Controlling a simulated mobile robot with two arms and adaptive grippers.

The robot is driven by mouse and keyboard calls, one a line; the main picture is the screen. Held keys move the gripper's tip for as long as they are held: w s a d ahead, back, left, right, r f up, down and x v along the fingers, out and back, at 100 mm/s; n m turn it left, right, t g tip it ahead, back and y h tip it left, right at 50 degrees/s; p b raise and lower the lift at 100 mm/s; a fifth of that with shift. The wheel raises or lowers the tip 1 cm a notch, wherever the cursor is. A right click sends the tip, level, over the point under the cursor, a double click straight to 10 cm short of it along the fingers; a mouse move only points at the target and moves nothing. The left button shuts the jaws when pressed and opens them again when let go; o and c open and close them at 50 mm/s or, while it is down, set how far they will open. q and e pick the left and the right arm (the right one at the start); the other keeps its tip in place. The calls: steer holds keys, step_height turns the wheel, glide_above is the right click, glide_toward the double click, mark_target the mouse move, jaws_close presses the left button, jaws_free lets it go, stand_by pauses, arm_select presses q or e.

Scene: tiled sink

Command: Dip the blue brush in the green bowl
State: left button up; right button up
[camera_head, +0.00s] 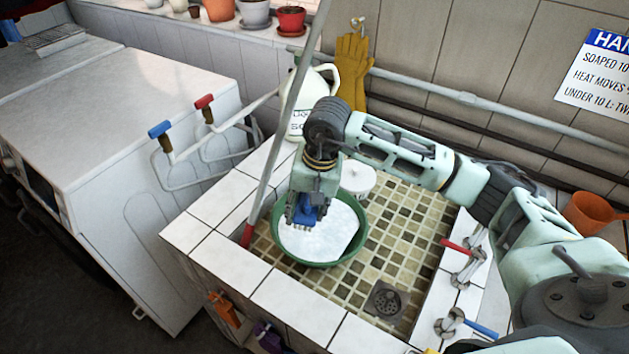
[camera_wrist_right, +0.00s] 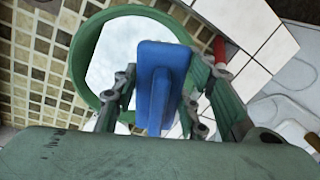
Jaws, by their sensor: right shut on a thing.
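The green bowl (camera_head: 330,262) stands on the tiled floor of the sink, at its left side, with white liquid or foam inside. My right gripper (camera_head: 305,212) is over the bowl's left part, pointing down. It is shut on the blue brush (camera_head: 308,215). In the right wrist view the brush (camera_wrist_right: 160,80) sits between the fingers, with the bowl (camera_wrist_right: 82,60) behind it. The brush's lower end is over the white contents; I cannot tell whether it touches them. My left gripper is not in view.
The white tiled rim (camera_head: 290,290) surrounds the sink. A grey pole with a red end (camera_head: 262,185) leans at the rim's left. A white jug (camera_head: 325,85) and a white round container (camera_head: 358,178) stand behind. Taps (camera_head: 465,268) are at right; the sink floor near the drain (camera_head: 386,302) is clear.

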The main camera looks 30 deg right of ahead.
steer(key=w+d+m, duration=0.1)
steer(key=d+p, duration=0.1)
steer(key=d, duration=0.1)
steer(key=w+d+f+m, duration=0.1)
steer(key=shift+w+d+f+m+t+p, duration=0.1)
steer(key=shift+w+d+m+t+p, duration=0.05)
steer(key=shift+w+m+t+p, duration=0.2)
steer(key=shift+w+d+f, duration=0.1)
steer(key=shift+d+f, duration=0.05)
steer(key=shift+f, duration=0.05)
steer(key=shift+w+f, duration=0.1)
steer(key=shift+f, duration=0.35)
arm_select(q)
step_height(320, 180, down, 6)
steer(key=b, duration=0.9)
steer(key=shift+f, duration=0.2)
arm_select(e)
steer(key=x, duration=0.3)
steer(key=s+x, duration=0.1)
steer(key=x, duration=0.3)
steer(key=s+d+x, duration=0.1)
steer(key=x, duration=0.2)
steer(key=shift+a+f, duration=0.1)
steer(key=shift+f, duration=0.55)
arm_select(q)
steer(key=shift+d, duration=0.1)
